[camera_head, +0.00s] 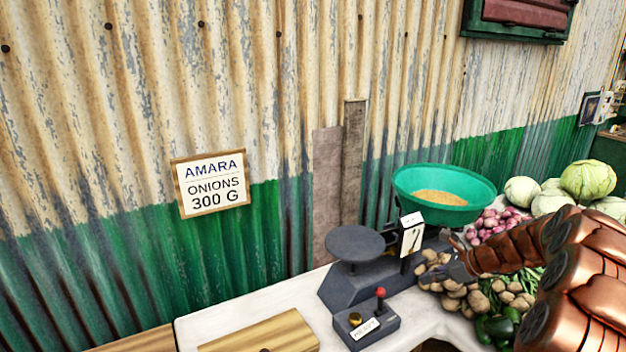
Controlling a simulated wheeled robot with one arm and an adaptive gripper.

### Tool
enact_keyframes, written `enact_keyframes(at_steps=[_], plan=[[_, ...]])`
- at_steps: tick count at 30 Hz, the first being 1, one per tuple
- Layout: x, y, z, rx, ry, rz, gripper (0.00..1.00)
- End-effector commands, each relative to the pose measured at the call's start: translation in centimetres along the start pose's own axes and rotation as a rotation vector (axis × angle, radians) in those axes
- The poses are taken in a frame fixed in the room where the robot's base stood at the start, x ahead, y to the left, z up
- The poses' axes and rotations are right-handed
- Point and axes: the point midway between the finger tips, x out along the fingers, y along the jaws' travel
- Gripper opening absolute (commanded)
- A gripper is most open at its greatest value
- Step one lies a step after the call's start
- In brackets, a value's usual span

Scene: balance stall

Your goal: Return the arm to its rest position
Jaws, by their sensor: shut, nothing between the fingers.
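My copper-coloured arm (565,260) reaches in from the right edge over the vegetables. My gripper (457,264), dark and small in this view, is shut and empty. It is at the left end of the arm, over or beside the potatoes (455,302) and to the right of the scale (368,278). I cannot tell how high it is above them. The scale has a dark round plate (355,243) on the left and a green bowl (445,180) with yellowish grain behind on the right.
A small box with a red-knobbed lever (366,325) stands in front of the scale. A wooden board (265,335) lies on the white counter (255,306). Onions (495,222), cabbages (588,180) and green peppers (497,328) crowd the right. A sign (211,184) reads "AMARA ONIONS 300 G".

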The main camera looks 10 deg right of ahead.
Motion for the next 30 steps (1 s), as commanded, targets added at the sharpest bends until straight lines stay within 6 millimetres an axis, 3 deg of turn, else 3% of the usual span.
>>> enact_keyframes(at_steps=[5, 9, 14, 22, 30], plan=[[0.4, 4.7, 3.7, -0.181, 0.030, 0.081, 0.00], [0.3, 9.6, 6.5, -0.377, 0.063, 0.164, 0.00], [-0.1, 15.2, 8.6, -0.596, 0.100, 0.259, 0.00], [-1.7, 24.4, 9.7, -0.952, 0.158, 0.423, 0.00], [-4.4, 32.4, 8.5, -1.290, 0.213, 0.592, 0.00]])
